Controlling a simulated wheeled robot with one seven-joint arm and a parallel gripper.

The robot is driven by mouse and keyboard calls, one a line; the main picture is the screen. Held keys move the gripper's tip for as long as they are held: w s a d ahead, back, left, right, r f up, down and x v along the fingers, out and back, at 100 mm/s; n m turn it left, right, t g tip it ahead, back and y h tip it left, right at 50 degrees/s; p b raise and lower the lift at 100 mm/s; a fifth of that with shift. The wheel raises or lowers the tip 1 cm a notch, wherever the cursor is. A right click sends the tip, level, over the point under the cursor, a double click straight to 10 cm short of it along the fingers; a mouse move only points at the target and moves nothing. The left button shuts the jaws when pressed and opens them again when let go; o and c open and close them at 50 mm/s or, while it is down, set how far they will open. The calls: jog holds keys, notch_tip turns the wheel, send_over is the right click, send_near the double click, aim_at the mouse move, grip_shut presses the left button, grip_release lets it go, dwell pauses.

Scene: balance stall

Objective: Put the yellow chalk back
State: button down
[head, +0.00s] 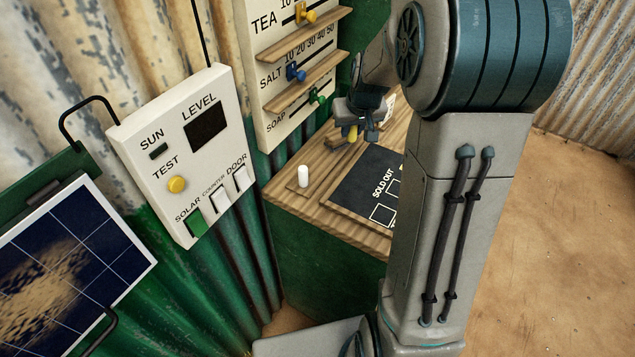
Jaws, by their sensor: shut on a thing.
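My gripper (358,130) is above the far part of the wooden counter, near the price board. It is shut on the yellow chalk (351,134), a small yellow piece showing below the fingers. A white chalk (303,176) stands upright at the counter's left side, on what looks like a small wooden holder (296,188). My gripper is up and to the right of the white chalk, apart from it. My own arm hides the right part of the counter.
A dark "SOLD OUT" board (364,178) lies on the wooden counter (288,199). A price board (272,84) with yellow, blue and green sliders stands behind. A white switch panel (176,150) and solar panel (72,270) are at left. The counter's front left edge is clear.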

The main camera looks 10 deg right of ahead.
jog(key=d+b, duration=0.2)
jog(key=b, duration=0.1)
send_over(317, 163)
jog(key=s, duration=0.2)
notch_tip(317, 163, down, 6)
jog(key=shift+w+a+f, duration=0.1)
jog(key=shift+w+f, duration=0.05)
jog(key=shift+f, duration=0.05)
jog(key=shift+f+p, duration=0.4)
jog(key=shift+f, duration=1.65)
jog(key=shift+f, duration=0.1)
jog(key=shift+f, duration=0.15)
jog(key=c, duration=1.3)
grip_release()
jog(key=shift+o, duration=0.2)
